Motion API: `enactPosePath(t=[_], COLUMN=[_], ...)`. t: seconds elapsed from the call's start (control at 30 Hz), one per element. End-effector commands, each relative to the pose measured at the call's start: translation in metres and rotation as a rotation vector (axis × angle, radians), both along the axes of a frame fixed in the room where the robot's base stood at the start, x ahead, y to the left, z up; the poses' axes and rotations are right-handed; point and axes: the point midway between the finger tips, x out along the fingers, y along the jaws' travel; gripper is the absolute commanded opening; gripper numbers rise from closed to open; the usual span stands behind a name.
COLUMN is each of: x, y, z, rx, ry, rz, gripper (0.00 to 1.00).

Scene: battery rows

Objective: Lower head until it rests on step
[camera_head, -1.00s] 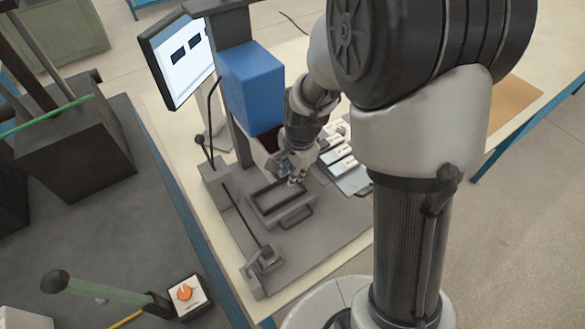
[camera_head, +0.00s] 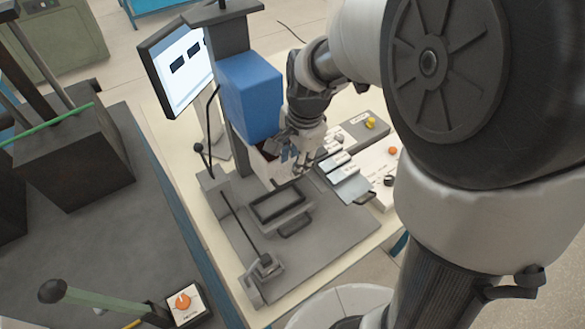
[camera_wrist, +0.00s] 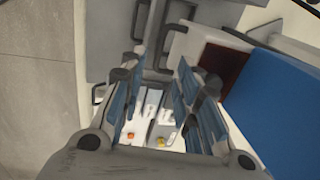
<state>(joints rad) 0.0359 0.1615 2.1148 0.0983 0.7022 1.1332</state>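The head is a blue block (camera_head: 252,95) on a dark upright column (camera_head: 232,45). A pale part and a dark red part show under it, partly behind my gripper. In the wrist view the blue head (camera_wrist: 280,100) fills the right side, beside my fingers. My gripper (camera_head: 298,168) is just right of the head's lower end, above the grey base plate. In the wrist view my gripper (camera_wrist: 161,62) has its blue-padded fingers apart with nothing visible between them. I cannot make out which part is the step, nor whether the head touches anything below it.
A dark rectangular tray (camera_head: 283,217) and a thin rod with a grey block (camera_head: 263,268) are on the base plate. A button panel (camera_head: 352,135) lies to the right. A monitor (camera_head: 180,60) stands behind left. A green-handled lever (camera_head: 90,298) is front left.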

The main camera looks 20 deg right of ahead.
Motion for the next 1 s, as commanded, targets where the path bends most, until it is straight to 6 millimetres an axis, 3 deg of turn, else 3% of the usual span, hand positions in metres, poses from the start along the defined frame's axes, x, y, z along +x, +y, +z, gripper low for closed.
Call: enactPosePath(t=[0.2,0.77,0.87,1.0], x=[-0.004,-0.007,-0.019,-0.059], y=[-0.001,-0.001,0.0,0.001], z=[0.022,0.026,0.034,0.051], rx=[0.0,-0.004,-0.021,-0.086], ry=[0.001,-0.005,-0.029,-0.093], rz=[0.0,0.017,0.096,0.336], gripper=[0.3,0.3,0.3,0.3])
